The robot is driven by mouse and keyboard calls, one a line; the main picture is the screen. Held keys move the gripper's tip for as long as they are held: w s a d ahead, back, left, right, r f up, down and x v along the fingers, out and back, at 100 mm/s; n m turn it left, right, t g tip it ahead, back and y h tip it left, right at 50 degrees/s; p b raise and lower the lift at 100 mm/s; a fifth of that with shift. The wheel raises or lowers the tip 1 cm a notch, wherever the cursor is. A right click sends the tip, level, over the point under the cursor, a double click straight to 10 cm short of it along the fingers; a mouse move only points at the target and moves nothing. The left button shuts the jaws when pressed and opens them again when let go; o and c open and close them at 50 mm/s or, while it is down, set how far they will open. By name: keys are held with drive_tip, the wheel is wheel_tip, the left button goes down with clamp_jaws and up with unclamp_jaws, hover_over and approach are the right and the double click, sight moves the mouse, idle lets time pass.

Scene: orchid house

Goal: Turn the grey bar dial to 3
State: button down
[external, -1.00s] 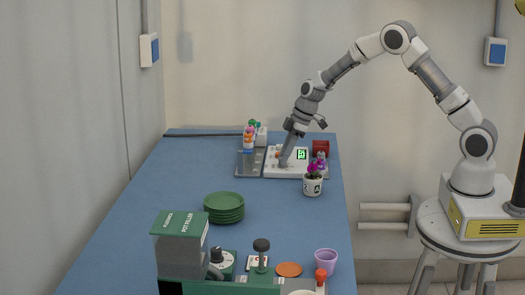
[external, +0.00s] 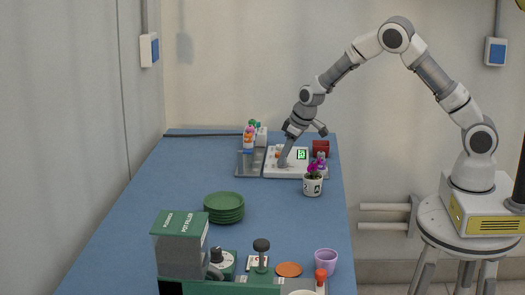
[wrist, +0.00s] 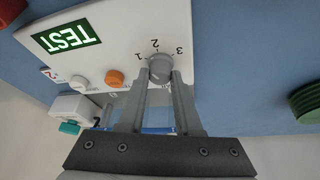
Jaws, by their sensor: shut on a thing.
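The grey bar dial (wrist: 160,67) is on the white panel (wrist: 105,30), with the marks 1, 2 and 3 around its far side in the wrist view. My gripper (wrist: 160,76) is shut on the dial, one finger on each side of it. The mark the dial points to is not clear. In the external view my gripper (external: 283,162) reaches down to the white panel (external: 272,171), and the dial is hidden there. A green display (wrist: 66,36) on the panel reads TEST, upside down in the wrist view.
A potted purple flower (external: 313,185) stands in front of the panel. Green plates (external: 224,207) are stacked farther forward. The blue table between is clear.

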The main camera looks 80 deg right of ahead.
drive_tip(key=m+p, duration=0.1)
drive_tip(key=m, duration=0.1)
drive_tip(key=m+g+h+p, duration=0.1)
drive_tip(key=m+p, duration=0.1)
drive_tip(key=shift+a+r+m, duration=0.15)
drive_tip(key=shift+m, duration=0.15)
drive_tip(key=m+g+h+p, duration=0.1)
drive_tip(key=m+p, duration=0.1)
drive_tip(key=m, duration=0.1)
drive_tip(key=shift+w+m, duration=0.15)
drive_tip(key=shift+m, duration=0.15)
drive_tip(key=m, duration=0.1)
drive_tip(key=m+g, duration=0.1)
drive_tip(key=m, duration=0.1)
drive_tip(key=shift+w+f+m+h, duration=0.1)
drive_tip(key=shift+f+m+h, duration=0.1)
drive_tip(key=shift+m+h, duration=0.15)
drive_tip(key=shift+w+m+g+b, duration=0.15)
drive_tip(key=shift+m+g, duration=0.35)
drive_tip(key=shift+m, duration=0.5)
drive_tip(key=shift+s+m+g+b, duration=0.15)
drive_tip(key=shift+m+g, duration=0.35)
drive_tip(key=shift+m, duration=0.45)
drive_tip(key=c, duration=0.6)
unclamp_jaws()
drive_tip(key=shift+w, duration=0.1)
drive_tip(key=shift+r, duration=0.1)
